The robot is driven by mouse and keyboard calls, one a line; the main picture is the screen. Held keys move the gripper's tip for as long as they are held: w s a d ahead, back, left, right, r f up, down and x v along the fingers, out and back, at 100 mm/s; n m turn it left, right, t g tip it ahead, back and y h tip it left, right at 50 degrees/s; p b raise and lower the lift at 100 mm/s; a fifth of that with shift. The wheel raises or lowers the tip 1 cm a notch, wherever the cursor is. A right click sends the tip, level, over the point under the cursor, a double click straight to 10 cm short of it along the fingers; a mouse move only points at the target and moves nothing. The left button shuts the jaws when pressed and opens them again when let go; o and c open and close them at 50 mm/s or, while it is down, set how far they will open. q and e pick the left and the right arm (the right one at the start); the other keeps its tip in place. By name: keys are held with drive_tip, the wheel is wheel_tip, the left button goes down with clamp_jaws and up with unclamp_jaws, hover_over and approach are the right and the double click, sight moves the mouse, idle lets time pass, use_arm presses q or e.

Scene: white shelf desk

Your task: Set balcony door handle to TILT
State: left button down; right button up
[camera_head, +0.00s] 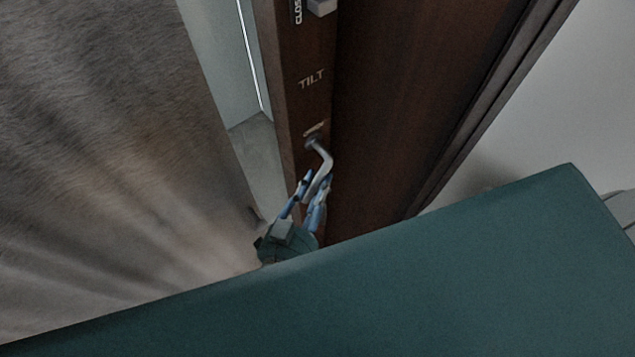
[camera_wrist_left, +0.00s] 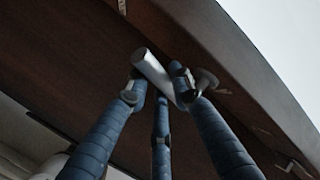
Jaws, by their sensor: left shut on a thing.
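The door handle (camera_head: 321,152) is a grey metal lever on the dark brown door edge (camera_head: 310,105), below the word TILT (camera_head: 311,78). In the head view it comes off its mount and bends down toward my left gripper (camera_head: 317,188). The gripper's blue fingers are closed around the lever's lower part. In the left wrist view the lever's rounded end (camera_wrist_left: 153,66) sits between the fingertips of my left gripper (camera_wrist_left: 160,92). Another small label is just above the handle mount, too oblique to read. My right gripper is not in view.
A grey latch block (camera_head: 322,7) sits higher on the door edge beside a label starting CLOS. A brown-grey furry-looking surface (camera_head: 110,150) fills the left. A large dark green panel (camera_head: 420,270) covers the lower part and hides much of my arm. A pale wall (camera_head: 530,110) is at right.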

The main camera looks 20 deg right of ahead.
use_arm(q)
drive_tip(key=c, duration=1.5)
unclamp_jaws()
drive_tip(key=v, duration=1.2)
